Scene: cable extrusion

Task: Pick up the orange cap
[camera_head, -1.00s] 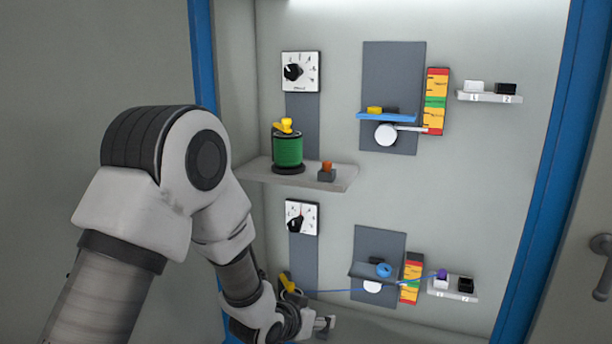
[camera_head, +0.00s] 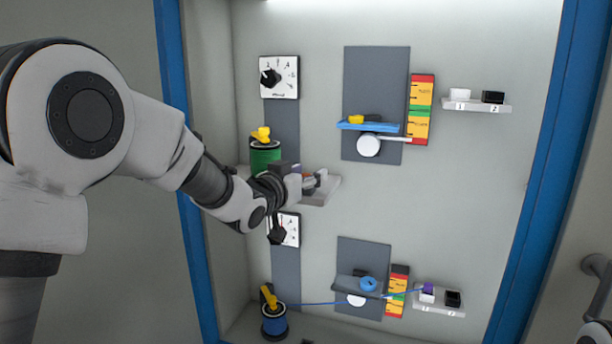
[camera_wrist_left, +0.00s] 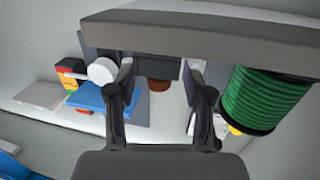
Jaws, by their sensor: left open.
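The orange cap (camera_wrist_left: 158,85) shows in the left wrist view as a small brown-orange piece on a dark block (camera_wrist_left: 160,68) at the grey shelf (camera_wrist_left: 200,27). In that view it lies between the two spread fingers of my left gripper (camera_wrist_left: 162,97), with gaps on both sides. In the head view my left gripper (camera_head: 314,181) is at the front of the middle shelf (camera_head: 318,197), and its hand hides most of the cap and block. The left gripper is open and holds nothing. My right gripper does not show.
The green spool (camera_head: 264,155) with a yellow top stands on the same shelf, close to the left hand. A dial (camera_head: 279,77) is above and another below. A blue spool (camera_head: 274,322) stands low left, with a blue cable running right. The panel's centre right is clear.

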